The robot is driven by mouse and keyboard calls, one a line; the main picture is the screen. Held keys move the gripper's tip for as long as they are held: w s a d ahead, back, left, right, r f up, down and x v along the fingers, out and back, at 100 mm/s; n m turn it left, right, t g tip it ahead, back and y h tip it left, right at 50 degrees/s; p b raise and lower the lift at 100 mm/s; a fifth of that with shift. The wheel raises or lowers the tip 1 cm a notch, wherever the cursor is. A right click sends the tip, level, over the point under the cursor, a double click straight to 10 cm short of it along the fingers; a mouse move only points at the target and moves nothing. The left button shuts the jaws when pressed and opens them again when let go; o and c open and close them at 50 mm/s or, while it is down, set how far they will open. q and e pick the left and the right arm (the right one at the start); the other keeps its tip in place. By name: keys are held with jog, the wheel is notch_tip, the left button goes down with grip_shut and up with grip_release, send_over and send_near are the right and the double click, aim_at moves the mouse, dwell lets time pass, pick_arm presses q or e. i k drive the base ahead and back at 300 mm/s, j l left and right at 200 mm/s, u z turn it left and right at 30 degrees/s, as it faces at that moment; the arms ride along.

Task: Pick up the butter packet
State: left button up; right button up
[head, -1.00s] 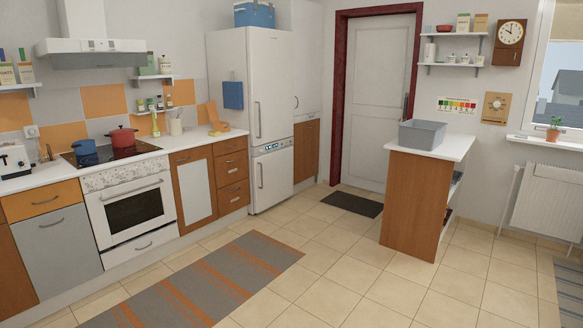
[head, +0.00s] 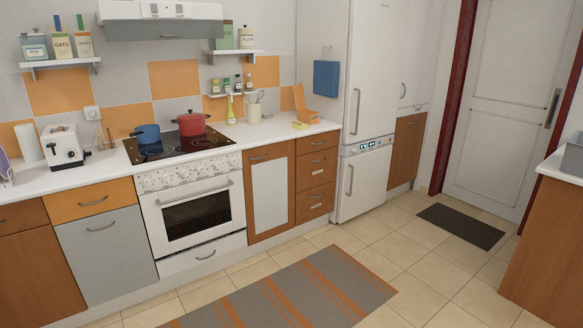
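I cannot make out a butter packet in the head view. A small yellow item (head: 299,126) lies on the counter near the fridge, too small to identify. The white fridge-freezer (head: 377,70) stands shut to the right of the counter, so its inside is hidden. Neither of my grippers shows.
The white counter (head: 90,176) holds a toaster (head: 64,146), and on the hob are a blue pot (head: 148,135) and a red pot (head: 190,123). A striped rug (head: 300,290) lies on the tiled floor. A wooden cabinet (head: 548,240) with a grey bin (head: 574,155) stands at right.

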aim_at(299, 125)
jog(key=i, duration=2.25)
